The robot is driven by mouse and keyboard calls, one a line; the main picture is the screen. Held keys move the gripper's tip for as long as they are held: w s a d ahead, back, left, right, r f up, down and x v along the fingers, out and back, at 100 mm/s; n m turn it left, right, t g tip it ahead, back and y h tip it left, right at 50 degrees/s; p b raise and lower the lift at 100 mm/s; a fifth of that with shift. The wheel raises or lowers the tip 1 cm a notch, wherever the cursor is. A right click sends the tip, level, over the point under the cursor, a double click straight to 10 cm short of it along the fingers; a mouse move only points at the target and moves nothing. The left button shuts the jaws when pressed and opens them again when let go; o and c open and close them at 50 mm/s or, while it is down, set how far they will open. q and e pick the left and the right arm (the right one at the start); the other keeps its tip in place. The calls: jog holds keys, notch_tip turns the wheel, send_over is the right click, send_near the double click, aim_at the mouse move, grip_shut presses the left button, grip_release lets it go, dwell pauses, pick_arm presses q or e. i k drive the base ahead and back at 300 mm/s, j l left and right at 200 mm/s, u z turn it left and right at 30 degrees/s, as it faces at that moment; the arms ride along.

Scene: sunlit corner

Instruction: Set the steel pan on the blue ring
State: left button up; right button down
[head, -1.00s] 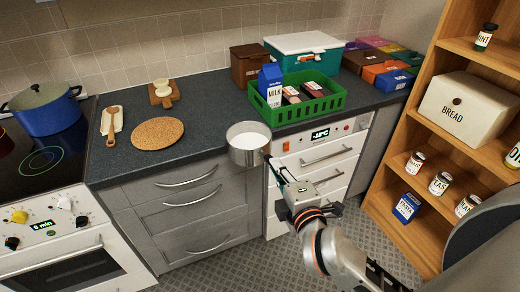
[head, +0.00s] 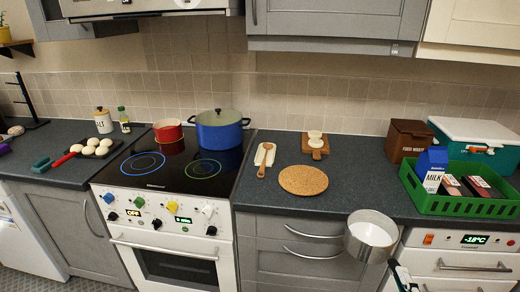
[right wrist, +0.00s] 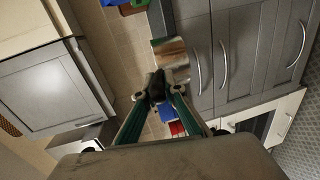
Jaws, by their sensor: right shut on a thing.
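In the right wrist view the fingers of my right gripper (right wrist: 158,88) meet at the dark handle, with the shiny pan (right wrist: 172,50) beyond. The blue ring (head: 143,163) is on the black hob at the left, bare. My left gripper is not in view.
A green ring (head: 204,168) lies right of the blue one. A red pot (head: 168,131) and a blue pot (head: 219,132) stand behind. A cork mat (head: 303,180), spoon (head: 263,158) and green crate (head: 455,204) are on the counter. Eggs (head: 97,147) sit left of the hob.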

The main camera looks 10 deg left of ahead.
aim_at(134, 173)
jog(key=j+u, duration=0.1)
jog(key=j, duration=0.9)
jog(key=j+u, duration=0.1)
jog(key=j, duration=0.85)
jog(key=j+u, duration=0.1)
jog(key=j, duration=0.9)
jog(key=i+j+u, duration=0.1)
jog(key=j, duration=0.85)
